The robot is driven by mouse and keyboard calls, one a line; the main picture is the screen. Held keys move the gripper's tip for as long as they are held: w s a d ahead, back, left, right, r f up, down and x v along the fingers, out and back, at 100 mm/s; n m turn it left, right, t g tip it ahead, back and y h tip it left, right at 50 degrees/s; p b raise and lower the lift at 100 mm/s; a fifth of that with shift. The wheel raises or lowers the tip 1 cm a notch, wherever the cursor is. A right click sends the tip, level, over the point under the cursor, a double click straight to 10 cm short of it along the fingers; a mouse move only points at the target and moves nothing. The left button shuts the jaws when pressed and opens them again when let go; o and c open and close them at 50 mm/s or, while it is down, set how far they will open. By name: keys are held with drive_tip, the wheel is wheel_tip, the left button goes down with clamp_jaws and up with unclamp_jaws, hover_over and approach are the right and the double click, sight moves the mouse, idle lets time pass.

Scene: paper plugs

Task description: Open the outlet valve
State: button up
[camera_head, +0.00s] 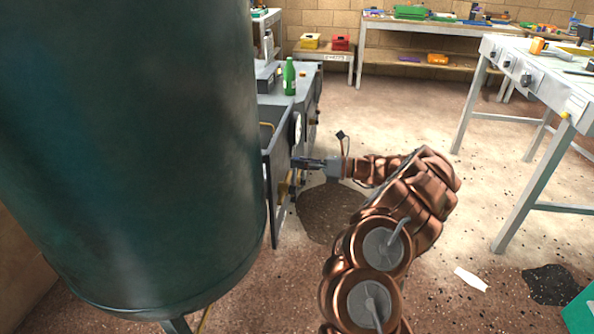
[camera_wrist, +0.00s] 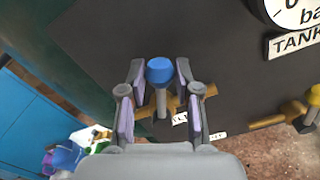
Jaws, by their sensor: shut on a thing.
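A valve with a blue knob (camera_wrist: 160,71) on a grey stem and a brass body (camera_wrist: 172,104) sits on the dark panel in the wrist view. My gripper (camera_wrist: 160,90) is shut on the blue-knobbed valve handle, with one finger on each side of it. The exact contact is partly hidden. In the head view my gripper (camera_head: 296,162) reaches left to the panel's face, and the handle is too small to make out there. The label by the blue valve is partly covered and unreadable.
A gauge (camera_wrist: 297,12) with a "TANK" label (camera_wrist: 295,42) is above right. The large green tank (camera_head: 130,150) stands close left of the panel. A green bottle (camera_head: 289,76) stands on the unit behind. A workbench (camera_head: 525,68) is at right, with open floor between.

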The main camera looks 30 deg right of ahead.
drive_tip(key=shift+w+d+f+m+p, duration=0.2)
drive_tip(key=shift+m+p, duration=0.25)
drive_tip(key=shift+p, duration=0.6)
drive_tip(key=shift+w+d+f+m+p, duration=0.15)
drive_tip(key=shift+m+p, duration=0.3)
drive_tip(key=shift+p, duration=0.6)
drive_tip(key=shift+w+d+f+m+p, duration=0.15)
drive_tip(key=shift+w+d+m+p, duration=0.15)
drive_tip(key=shift+m+p, duration=0.55)
drive_tip(key=shift+w+d+f+m+p, duration=0.2)
drive_tip(key=shift+w+f+m+p, duration=0.2)
drive_tip(key=shift+p, duration=0.4)
drive_tip(key=shift+w+d+f+m+p, duration=0.25)
drive_tip(key=shift+f+m+p, duration=0.25)
drive_tip(key=shift+m, duration=0.3)
drive_tip(key=shift+w+d+f+m+p, duration=0.2)
drive_tip(key=shift+f+m+p, duration=0.25)
drive_tip(key=shift+m, duration=0.3)
drive_tip(key=shift+w+d+f+m, duration=0.15)
drive_tip(key=shift+f+m, duration=0.4)
drive_tip(key=shift+m, duration=0.2)
drive_tip(key=shift+w+d+f+m, duration=0.15)
drive_tip(key=shift+f+m, duration=0.35)
drive_tip(key=shift+m, duration=0.25)
